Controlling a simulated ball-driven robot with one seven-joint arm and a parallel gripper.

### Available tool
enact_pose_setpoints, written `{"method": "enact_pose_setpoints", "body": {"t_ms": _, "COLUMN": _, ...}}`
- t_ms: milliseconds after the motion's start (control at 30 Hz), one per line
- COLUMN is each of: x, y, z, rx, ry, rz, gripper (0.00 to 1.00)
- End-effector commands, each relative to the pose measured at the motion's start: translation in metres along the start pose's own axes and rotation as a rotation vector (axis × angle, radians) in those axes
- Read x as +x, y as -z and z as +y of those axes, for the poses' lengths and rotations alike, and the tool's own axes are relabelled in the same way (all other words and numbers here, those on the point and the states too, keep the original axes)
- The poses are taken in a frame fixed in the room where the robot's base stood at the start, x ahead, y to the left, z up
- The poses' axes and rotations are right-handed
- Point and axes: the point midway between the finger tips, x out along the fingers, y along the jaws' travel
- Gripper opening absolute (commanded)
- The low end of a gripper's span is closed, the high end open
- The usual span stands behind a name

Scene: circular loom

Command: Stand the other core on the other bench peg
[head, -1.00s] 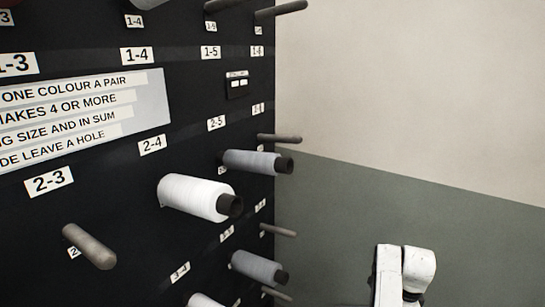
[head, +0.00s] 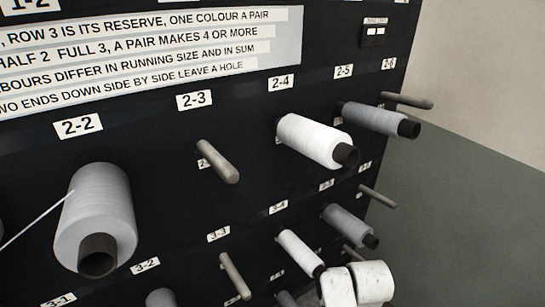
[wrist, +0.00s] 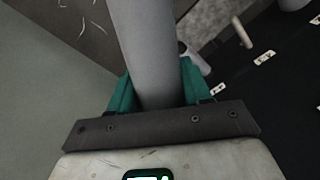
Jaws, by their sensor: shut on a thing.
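In the wrist view my gripper (wrist: 157,88) has its teal fingers closed on either side of a smooth plain grey cylinder (wrist: 145,35), which looks like the core. The cylinder runs out past the top edge of the picture, so its far end is hidden. My gripper is not in the head view; only a white part of my arm shows at the lower right. I cannot make out a bench peg in either view.
A black peg panel (head: 235,120) fills much of the head view. The 2-3 peg (head: 218,161) is bare. Plain wall (head: 480,190) lies right of the panel.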

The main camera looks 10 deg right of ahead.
Motion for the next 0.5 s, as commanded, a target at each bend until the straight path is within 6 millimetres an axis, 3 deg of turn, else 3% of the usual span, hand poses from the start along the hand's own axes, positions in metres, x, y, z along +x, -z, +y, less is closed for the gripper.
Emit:
{"method": "enact_pose_setpoints", "body": {"t_ms": 200, "x": -0.002, "y": -0.013, "z": -0.027, "rx": -0.199, "ry": 0.000, "rz": 0.001, "gripper": 0.12}}
{"method": "enact_pose_setpoints", "body": {"t_ms": 500, "x": -0.002, "y": -0.014, "z": -0.029, "rx": -0.219, "ry": 0.001, "rz": 0.001, "gripper": 0.12}}
